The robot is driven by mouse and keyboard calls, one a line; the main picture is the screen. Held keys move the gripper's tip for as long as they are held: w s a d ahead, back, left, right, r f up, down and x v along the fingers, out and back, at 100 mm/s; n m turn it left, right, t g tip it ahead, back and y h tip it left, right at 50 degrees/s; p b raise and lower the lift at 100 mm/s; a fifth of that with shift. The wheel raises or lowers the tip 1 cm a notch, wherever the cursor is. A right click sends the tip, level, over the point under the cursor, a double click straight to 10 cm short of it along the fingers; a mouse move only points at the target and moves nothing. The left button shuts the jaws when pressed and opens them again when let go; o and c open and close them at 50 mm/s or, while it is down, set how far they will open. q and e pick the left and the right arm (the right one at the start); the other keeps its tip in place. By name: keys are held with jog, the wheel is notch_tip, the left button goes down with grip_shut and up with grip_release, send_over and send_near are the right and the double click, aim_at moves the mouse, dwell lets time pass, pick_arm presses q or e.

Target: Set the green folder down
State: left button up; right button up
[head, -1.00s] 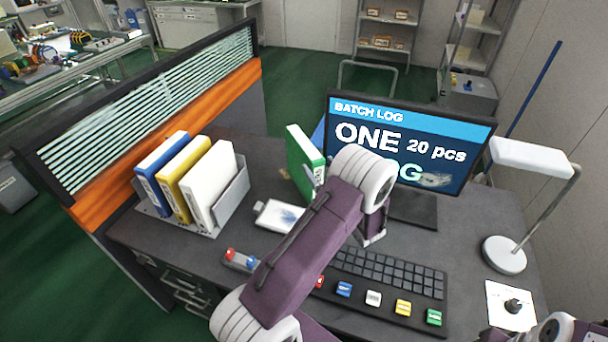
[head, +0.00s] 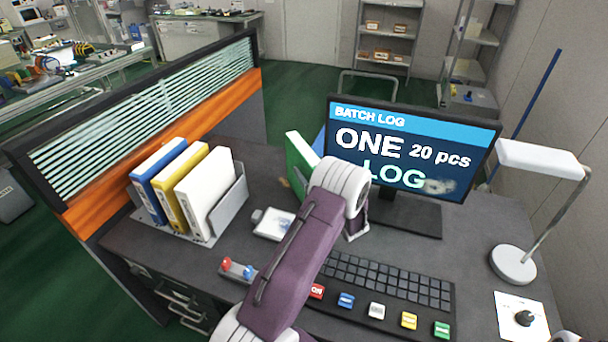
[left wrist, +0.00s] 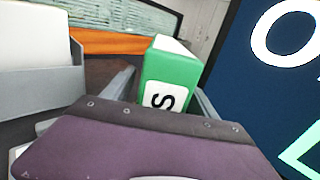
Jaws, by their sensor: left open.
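The green folder (head: 299,165) stands upright on the desk (head: 190,262), left of the monitor (head: 408,150). My left arm hides its lower part in the head view. In the left wrist view the green folder (left wrist: 168,75) shows its spine, with a white label and a letter S. My left gripper (left wrist: 165,98) is open, with one finger on each side of the folder and gaps beside the spine. In the head view its fingertips are mostly hidden behind my wrist.
A grey rack (head: 228,208) holds blue, yellow and white binders at the left. A keyboard (head: 385,280), coloured buttons and a small white device (head: 274,224) lie near my arm. A lamp (head: 513,265) stands at the right. An orange-edged partition (head: 170,140) borders the desk.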

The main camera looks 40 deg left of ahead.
pick_arm(q)
jog(key=shift+x, duration=1.05)
grip_shut()
